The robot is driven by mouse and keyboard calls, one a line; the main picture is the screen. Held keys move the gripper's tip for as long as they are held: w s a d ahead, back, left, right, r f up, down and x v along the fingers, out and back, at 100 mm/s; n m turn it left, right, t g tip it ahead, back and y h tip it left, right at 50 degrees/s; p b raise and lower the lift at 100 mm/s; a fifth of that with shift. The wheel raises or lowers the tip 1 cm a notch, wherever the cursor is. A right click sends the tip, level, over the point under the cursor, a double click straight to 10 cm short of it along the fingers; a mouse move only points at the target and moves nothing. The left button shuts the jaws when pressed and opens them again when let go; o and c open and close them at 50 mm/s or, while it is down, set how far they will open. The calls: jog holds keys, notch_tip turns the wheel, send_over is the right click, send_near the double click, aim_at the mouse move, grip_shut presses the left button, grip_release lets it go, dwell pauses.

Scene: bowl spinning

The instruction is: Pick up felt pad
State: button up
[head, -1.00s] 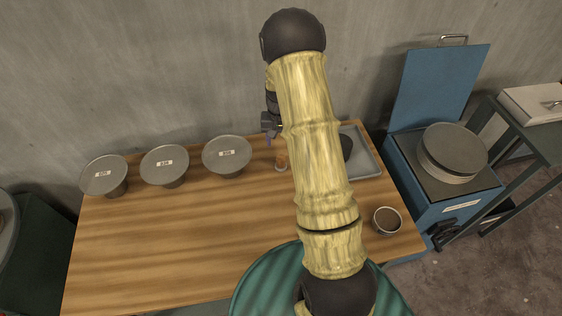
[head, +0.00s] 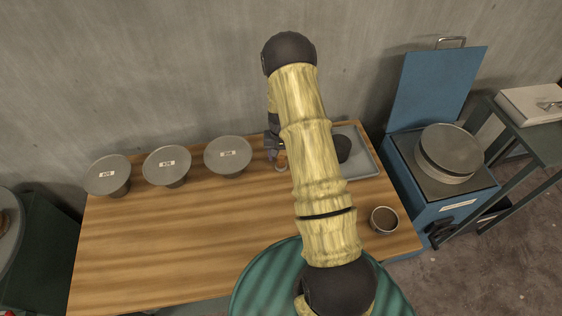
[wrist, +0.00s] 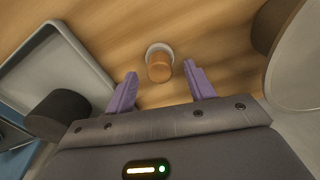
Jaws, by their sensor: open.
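A small upright piece with a brown, wood-like cylindrical top (wrist: 159,68) and a pale round base stands on the wooden table; it seems to be the felt pad. In the head view it (head: 281,161) is partly beside my arm. My gripper (wrist: 161,73) is open, its two purple fingers apart on either side of the brown top in the wrist view, with nothing held. Whether the fingertips are level with the piece or still above it is hard to tell. In the head view my gripper (head: 273,147) is mostly behind my arm.
A grey tray (head: 368,164) with a dark round block (head: 342,149) lies to the right. Several labelled grey discs on stands (head: 228,153) line the table's left back. A small cup (head: 384,220) stands at the right. The table's front left (head: 170,250) is clear.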

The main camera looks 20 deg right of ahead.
aim_at(281, 158)
jog(key=shift+f, duration=1.25)
jog(key=c, duration=1)
jog(key=shift+r, duration=0.1)
jog(key=shift+c, duration=0.2)
notch_tip(281, 158, up, 10)
jog(key=shift+f+b, duration=0.1)
jog(key=shift+b, duration=1)
